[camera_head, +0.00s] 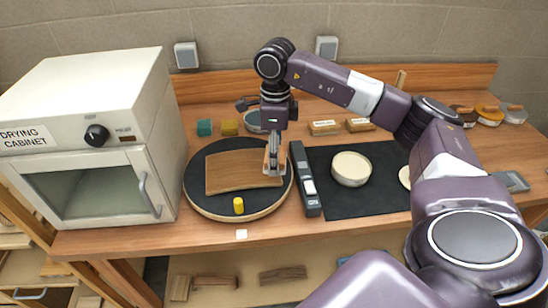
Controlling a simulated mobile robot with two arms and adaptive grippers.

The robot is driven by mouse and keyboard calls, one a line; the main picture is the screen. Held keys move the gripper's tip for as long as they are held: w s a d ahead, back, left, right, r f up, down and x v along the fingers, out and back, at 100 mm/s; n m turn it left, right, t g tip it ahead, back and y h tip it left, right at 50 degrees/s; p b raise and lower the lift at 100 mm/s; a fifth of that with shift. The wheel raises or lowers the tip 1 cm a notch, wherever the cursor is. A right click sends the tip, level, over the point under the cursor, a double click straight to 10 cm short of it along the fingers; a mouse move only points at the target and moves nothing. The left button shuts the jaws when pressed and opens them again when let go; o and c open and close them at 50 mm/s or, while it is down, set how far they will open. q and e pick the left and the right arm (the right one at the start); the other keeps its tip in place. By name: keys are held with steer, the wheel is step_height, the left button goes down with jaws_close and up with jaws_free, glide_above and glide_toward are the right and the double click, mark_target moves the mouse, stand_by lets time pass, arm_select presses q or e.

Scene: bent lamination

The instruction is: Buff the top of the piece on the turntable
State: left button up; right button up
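The piece is a brown, gently bent wooden panel (232,173). A small yellow cylinder (238,206) stands on the turntable in front of the panel. My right gripper (273,169) points down at the panel's right end, over the turntable's right part. Something pale shows at its fingertips, too small to make out as a pad or finger parts. Whether the tips touch the panel cannot be told. My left gripper is not in view.
A white drying cabinet (100,105) stands left of the turntable. A dark grey bar-shaped tool (304,178) lies close to its right. A black mat (335,205) bears a round cream-coloured tub (351,168). Small blocks (324,128) line the back. My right arm spans the right side.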

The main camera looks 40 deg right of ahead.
steer(key=shift+d+r, duration=0.15)
steer(key=shift+r, duration=0.45)
steer(key=shift+r+p, duration=0.7)
steer(key=shift+r, duration=0.3)
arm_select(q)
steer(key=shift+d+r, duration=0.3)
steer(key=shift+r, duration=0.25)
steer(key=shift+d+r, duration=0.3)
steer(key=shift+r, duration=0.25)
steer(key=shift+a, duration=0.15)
